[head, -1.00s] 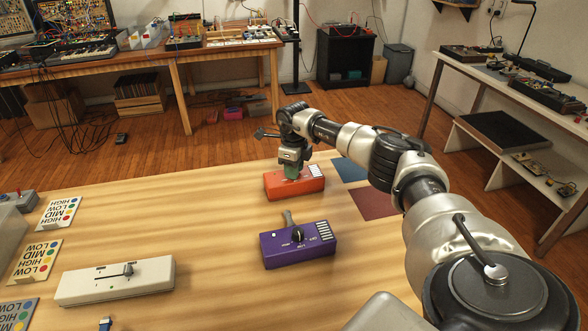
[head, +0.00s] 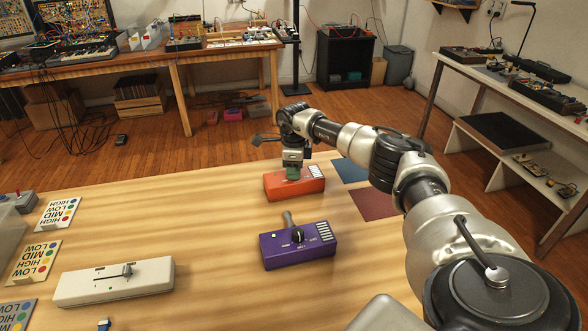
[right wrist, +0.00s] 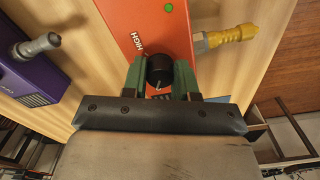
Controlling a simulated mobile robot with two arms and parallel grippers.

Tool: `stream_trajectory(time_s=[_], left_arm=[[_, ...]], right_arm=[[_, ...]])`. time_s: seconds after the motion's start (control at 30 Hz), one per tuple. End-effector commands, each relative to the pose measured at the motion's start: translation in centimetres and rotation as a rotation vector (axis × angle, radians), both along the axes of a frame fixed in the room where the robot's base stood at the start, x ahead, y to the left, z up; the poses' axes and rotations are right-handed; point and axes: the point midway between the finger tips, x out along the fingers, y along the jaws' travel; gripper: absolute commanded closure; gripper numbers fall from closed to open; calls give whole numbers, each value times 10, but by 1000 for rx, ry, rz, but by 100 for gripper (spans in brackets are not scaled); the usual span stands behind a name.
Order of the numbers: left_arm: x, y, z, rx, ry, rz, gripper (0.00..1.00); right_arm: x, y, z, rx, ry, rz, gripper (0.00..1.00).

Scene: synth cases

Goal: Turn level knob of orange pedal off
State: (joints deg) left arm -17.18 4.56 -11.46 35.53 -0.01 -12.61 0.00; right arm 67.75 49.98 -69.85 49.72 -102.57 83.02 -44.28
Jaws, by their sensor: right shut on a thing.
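The orange pedal (head: 312,186) lies near the far edge of the wooden table. In the right wrist view the orange pedal (right wrist: 150,22) shows a lit green light, the word HIGH and a black knob (right wrist: 160,68). My right gripper (head: 293,175) points down over the pedal. Its green fingers are shut on the black knob, one on each side. The knob's pointer shows as a pale mark at its near edge; which label it faces I cannot tell. The fingers hide the knob in the head view. My left gripper is not in view.
A purple pedal (head: 280,251) with a grey plug stands nearer than the orange one. A white pedal (head: 150,283) lies to the left, near label cards (head: 35,260). A yellow plug (right wrist: 228,36) sticks out of the orange pedal's side. Blue and maroon squares (head: 374,203) lie to the right.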

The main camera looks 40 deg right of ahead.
Motion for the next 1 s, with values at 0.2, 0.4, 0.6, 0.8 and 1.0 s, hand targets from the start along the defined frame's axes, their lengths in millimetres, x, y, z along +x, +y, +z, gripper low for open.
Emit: stream_trajectory(time_s=[0.2,0.4,0.6,0.8,1.0], left_arm=[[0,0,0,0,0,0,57],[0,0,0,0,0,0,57],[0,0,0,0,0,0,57],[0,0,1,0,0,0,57],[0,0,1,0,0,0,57]], right_arm=[[0,0,0,0,0,-1,55],[0,0,0,0,0,-1,46],[0,0,4,0,-1,-1,46],[1,0,35,0,-6,-1,46],[1,0,76,0,-5,-2,46]])
